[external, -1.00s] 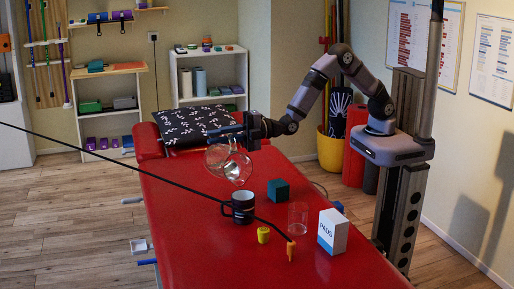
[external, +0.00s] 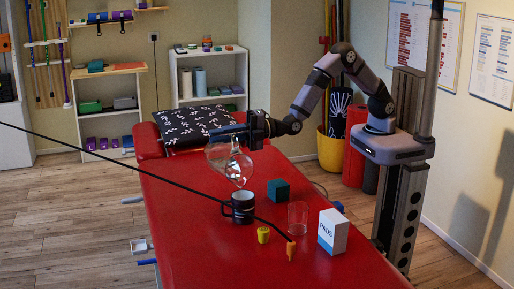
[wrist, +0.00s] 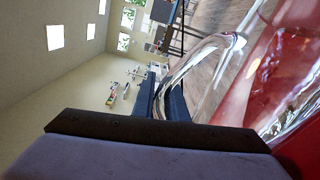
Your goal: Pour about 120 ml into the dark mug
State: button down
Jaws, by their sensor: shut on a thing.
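My gripper (external: 232,134) is shut on the handle of a clear glass jug (external: 226,160). In the wrist view my two blue fingers (wrist: 164,104) close around the curved glass handle (wrist: 188,72). The jug is tilted steeply, its lower end above the dark mug (external: 243,208) and apart from it. The mug stands upright on the red table (external: 190,225), its handle to the left. I cannot make out a stream of liquid, and the mug's contents are hidden.
A dark green cube (external: 279,190), a clear glass (external: 297,216), a yellow pot (external: 263,234), an orange peg (external: 291,250) and a PADS box (external: 332,232) stand near the mug. A black cord (external: 130,170) crosses the view. A patterned pillow (external: 188,123) lies behind. The table's left front is clear.

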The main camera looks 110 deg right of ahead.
aim_at(214, 148)
jog(key=shift+a+r+n, duration=0.3)
jog(key=shift+a+r, duration=0.15)
jog(key=shift+r, duration=0.1)
jog(key=shift+d, duration=0.45)
dwell(0.3)
jog(key=shift+a+r+n+p, duration=0.2)
jog(key=shift+a+n+p, duration=0.15)
jog(key=shift+a+n, duration=0.15)
dwell(1.2)
jog(key=shift+w+d+f+m+b, duration=0.1)
jog(key=shift+d+f+m+b, duration=0.15)
jog(key=shift+d+f+m, duration=0.6)
jog(key=shift+w+d+f+m+b, duration=0.15)
jog(key=shift+d+m, duration=0.25)
jog(key=shift+d, duration=0.9)
jog(key=shift+s+d+f+m+b, duration=0.1)
jog(key=shift+d+f+m+b, duration=0.35)
jog(key=shift+d, duration=0.6)
jog(key=shift+w+d+f+m+b, duration=0.15)
jog(key=shift+d+f+m+b, duration=0.3)
jog(key=shift+m, duration=0.25)
